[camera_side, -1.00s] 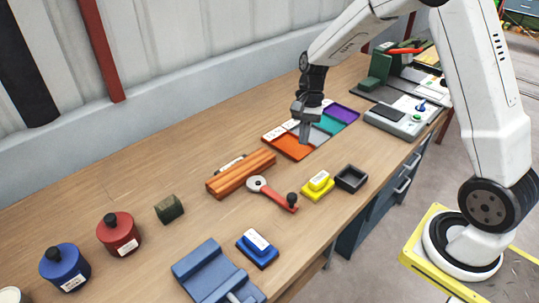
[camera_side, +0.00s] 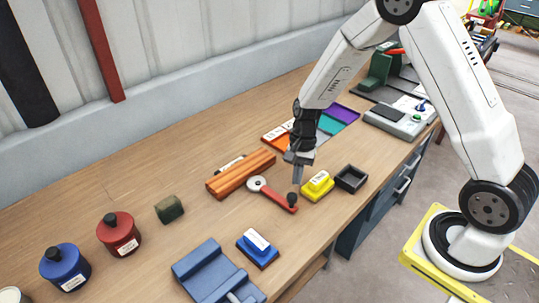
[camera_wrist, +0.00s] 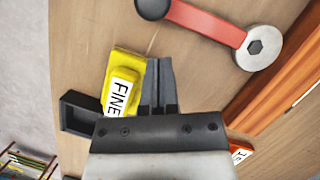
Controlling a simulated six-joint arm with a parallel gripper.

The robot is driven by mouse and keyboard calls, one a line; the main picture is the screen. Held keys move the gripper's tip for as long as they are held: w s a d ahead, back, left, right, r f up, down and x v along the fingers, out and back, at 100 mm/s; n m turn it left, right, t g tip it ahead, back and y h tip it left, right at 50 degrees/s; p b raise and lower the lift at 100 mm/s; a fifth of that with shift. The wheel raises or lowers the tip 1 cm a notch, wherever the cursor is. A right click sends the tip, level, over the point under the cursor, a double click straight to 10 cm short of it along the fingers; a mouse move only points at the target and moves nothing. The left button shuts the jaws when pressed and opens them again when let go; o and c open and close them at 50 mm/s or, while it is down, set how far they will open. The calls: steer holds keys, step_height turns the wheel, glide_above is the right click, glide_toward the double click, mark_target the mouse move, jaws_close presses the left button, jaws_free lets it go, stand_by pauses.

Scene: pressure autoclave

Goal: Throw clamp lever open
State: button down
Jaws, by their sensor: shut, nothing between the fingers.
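The clamp lever (camera_side: 272,193) is a red arm with a round grey pivot at its left end and a black ball knob (camera_side: 292,200) at its right end. It lies flat on the wooden bench. In the wrist view the lever (camera_wrist: 207,22) is at the top, its knob (camera_wrist: 153,8) partly cut off by the frame edge. My gripper (camera_side: 297,182) is shut and empty, pointing down just above and behind the knob end in the side view. In the wrist view my gripper (camera_wrist: 158,75) shows its fingers together, apart from the lever.
A yellow block (camera_side: 317,186) labelled FINE and a black open box (camera_side: 351,178) are close on the right. An orange ribbed block (camera_side: 240,174) lies behind the lever. A blue block (camera_side: 257,248) and blue vise (camera_side: 215,272) stand in front.

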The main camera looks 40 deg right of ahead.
mark_target(289, 194)
steer(key=shift+s+a, duration=0.3)
steer(key=shift+a, duration=0.25)
steer(key=shift+s+a, duration=0.3)
steer(key=shift+a, duration=0.2)
